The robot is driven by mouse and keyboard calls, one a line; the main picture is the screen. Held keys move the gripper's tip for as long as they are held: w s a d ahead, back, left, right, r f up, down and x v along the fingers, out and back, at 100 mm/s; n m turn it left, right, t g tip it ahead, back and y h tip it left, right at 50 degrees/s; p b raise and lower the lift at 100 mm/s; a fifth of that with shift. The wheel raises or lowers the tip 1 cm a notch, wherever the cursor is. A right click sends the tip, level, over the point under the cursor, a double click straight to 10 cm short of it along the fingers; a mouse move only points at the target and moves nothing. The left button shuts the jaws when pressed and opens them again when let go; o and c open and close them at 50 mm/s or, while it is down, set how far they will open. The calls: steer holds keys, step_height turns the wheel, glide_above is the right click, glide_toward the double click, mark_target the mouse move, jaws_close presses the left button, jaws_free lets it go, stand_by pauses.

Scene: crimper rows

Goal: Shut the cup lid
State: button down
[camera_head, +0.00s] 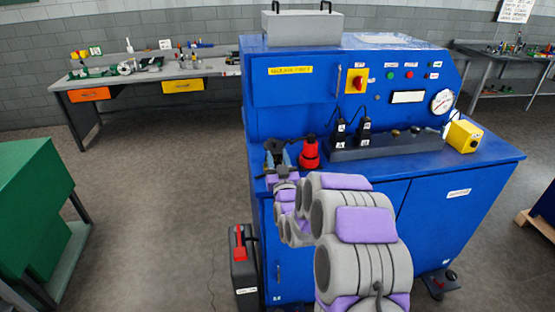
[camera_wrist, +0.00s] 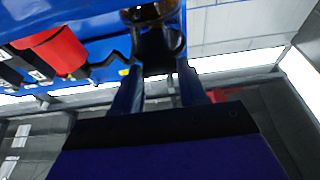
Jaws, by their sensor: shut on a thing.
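My gripper (camera_head: 279,160) is at the left front corner of the blue machine's worktop, left of a red item with a black top (camera_head: 309,153). In the wrist view its two fingers (camera_wrist: 159,82) are closed on a dark piece (camera_wrist: 158,48). A round part with a brass-coloured face (camera_wrist: 150,13) shows just beyond this piece, at the picture's top edge. I cannot tell for sure which part is the cup and which is its lid, nor how far the lid is open. The red item also shows in the wrist view (camera_wrist: 52,45), apart from the fingers.
The blue machine (camera_head: 460,200) carries a dark block (camera_head: 388,149) with black handled tools, and a yellow box (camera_head: 463,136) at right. A black case with a red handle (camera_head: 243,270) stands on the floor.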

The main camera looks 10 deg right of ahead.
steer(key=shift+f, duration=0.15)
steer(key=c, duration=0.9)
jaws_free()
steer(key=o, duration=0.3)
